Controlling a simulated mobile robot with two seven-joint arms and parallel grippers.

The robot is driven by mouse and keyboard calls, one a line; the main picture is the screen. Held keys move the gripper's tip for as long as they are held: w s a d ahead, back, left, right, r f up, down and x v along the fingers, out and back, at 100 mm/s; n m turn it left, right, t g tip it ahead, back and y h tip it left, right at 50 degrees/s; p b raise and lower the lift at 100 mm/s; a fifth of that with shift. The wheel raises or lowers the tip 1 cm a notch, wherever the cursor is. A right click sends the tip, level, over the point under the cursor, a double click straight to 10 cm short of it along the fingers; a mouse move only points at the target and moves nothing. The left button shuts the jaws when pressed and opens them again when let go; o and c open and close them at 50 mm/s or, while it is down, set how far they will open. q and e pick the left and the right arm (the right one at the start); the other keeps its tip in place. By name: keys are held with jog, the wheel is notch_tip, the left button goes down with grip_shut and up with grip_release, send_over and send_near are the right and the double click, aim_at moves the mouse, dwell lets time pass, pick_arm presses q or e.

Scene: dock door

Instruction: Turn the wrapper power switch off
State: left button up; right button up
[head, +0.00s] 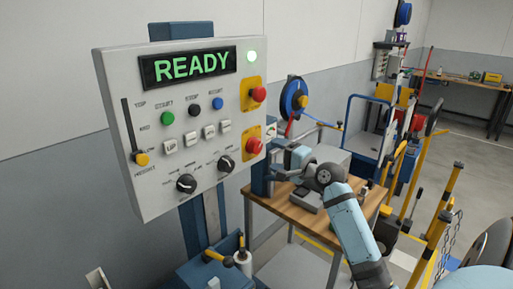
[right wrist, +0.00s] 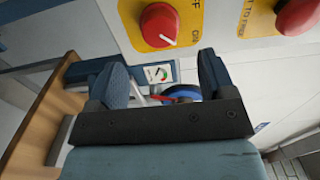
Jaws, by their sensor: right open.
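The grey-white wrapper control panel (head: 180,120) stands upright and its display (head: 188,66) reads READY in green. The power switch, a red rotary knob (head: 254,146) on a yellow plate, is at the panel's lower right edge. In the right wrist view the knob (right wrist: 160,25) has a white pointer mark angled toward the ON lettering; OFF lettering is partly cropped. My right gripper (head: 273,172) is just below and right of the knob. In the right wrist view its two fingers (right wrist: 163,76) are apart and empty, with the knob beyond them, not between them. My left gripper is not visible.
A red mushroom button (head: 258,94) on a yellow plate sits above the switch; it also shows in the right wrist view (right wrist: 297,14). A wooden-topped table (head: 310,217) stands beside the panel, under my right arm.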

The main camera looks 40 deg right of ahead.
aim_at(259, 148)
jog(key=w, duration=0.7)
jog(key=shift+w+a, duration=0.25)
jog(key=shift+a, duration=0.1)
jog(key=c, duration=0.9)
